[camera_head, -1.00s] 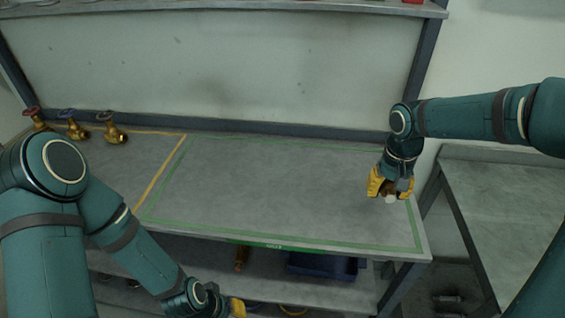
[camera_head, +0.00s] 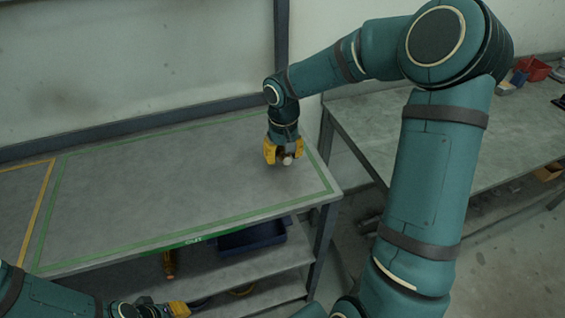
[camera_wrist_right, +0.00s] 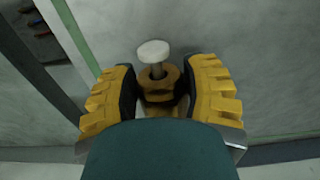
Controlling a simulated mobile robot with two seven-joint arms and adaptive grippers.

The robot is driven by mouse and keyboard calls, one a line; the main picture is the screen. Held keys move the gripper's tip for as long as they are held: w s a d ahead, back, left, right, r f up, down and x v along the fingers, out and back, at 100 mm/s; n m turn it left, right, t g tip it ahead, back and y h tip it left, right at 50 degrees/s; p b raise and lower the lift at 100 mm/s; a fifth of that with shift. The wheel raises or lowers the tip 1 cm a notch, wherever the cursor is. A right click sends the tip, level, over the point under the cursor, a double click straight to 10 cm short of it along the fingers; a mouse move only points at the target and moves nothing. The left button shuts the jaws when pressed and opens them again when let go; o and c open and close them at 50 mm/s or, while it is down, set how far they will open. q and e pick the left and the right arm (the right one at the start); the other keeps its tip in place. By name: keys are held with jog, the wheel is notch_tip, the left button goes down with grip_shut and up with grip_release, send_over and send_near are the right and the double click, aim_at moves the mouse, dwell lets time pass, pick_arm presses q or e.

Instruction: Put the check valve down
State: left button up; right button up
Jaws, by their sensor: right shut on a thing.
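The check valve (camera_head: 287,161) is a small brass piece with a pale round end. It sits between the yellow fingers of my right gripper (camera_head: 284,154), over the right end of the green-outlined area on the grey bench (camera_head: 150,175). In the right wrist view the brass body (camera_wrist_right: 158,88) and white disc show between the two finger pads of the gripper (camera_wrist_right: 160,85), which is shut on it. I cannot tell whether the valve touches the bench top. My left gripper (camera_head: 178,309) shows only partly at the bottom edge, below the bench top; its opening is unclear.
A lower shelf holds a dark blue bin (camera_head: 250,238) and a brass part (camera_head: 169,264). A second bench (camera_head: 400,140) stands to the right across a gap, with a red bin (camera_head: 533,69) at its back. The green-outlined area left of my right gripper is bare.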

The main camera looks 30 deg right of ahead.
aim_at(283, 167)
jog(key=shift+f, duration=1.6)
jog(key=shift+b, duration=0.3)
jog(key=shift+f, duration=0.1)
jog(key=o, duration=1.3)
jog(key=shift+r, duration=0.2)
notch_tip(283, 167, up, 12)
jog(key=shift+f+p, duration=0.1)
jog(key=shift+p, duration=1.15)
